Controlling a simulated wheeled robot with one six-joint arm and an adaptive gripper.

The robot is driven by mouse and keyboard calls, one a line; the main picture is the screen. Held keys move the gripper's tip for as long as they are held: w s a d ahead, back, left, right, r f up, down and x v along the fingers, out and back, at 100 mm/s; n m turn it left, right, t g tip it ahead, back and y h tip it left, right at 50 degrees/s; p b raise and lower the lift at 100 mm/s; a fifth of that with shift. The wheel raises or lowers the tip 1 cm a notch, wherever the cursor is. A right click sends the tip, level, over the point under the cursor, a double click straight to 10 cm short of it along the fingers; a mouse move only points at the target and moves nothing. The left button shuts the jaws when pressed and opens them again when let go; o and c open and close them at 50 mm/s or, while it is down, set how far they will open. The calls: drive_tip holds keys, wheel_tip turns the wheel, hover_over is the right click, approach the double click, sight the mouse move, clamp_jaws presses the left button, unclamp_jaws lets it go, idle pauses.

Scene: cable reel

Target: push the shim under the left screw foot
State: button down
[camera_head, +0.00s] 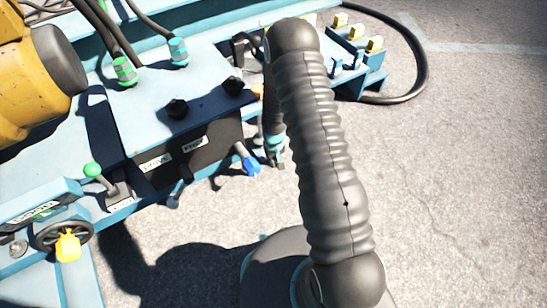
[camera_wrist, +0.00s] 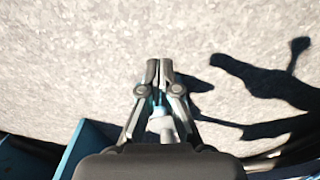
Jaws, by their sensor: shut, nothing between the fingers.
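My gripper (camera_wrist: 158,73) is shut and empty in the wrist view, its two fingertips close together above pale, rough ground. A small pale and teal part (camera_wrist: 160,117) shows between the finger links; I cannot tell what it belongs to. In the head view my gripper (camera_head: 275,159) is small and partly hidden, low beside the blue machine frame. I cannot make out the shim in either view. I cannot pick out the left screw foot for certain, so its distance from my gripper cannot be told.
The blue machine (camera_head: 165,80) fills the left, with a blue-tipped lever (camera_head: 251,166), a green-knobbed lever (camera_head: 93,170) and a handwheel (camera_head: 64,235). A black cable (camera_head: 425,65) loops at the back right. The concrete ground (camera_head: 455,180) at right is clear. Blue frame parts (camera_wrist: 88,148) edge the wrist view's lower left.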

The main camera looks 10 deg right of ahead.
wheel_tip(320, 180, down, 5)
drive_tip(key=shift+f+b, duration=0.15)
drive_tip(key=shift+b, duration=0.15)
drive_tip(key=w, duration=0.3)
drive_tip(key=shift+a, duration=0.1)
drive_tip(key=shift+w, duration=0.5)
drive_tip(key=shift+w+b, duration=0.95)
drive_tip(key=shift+w, duration=0.15)
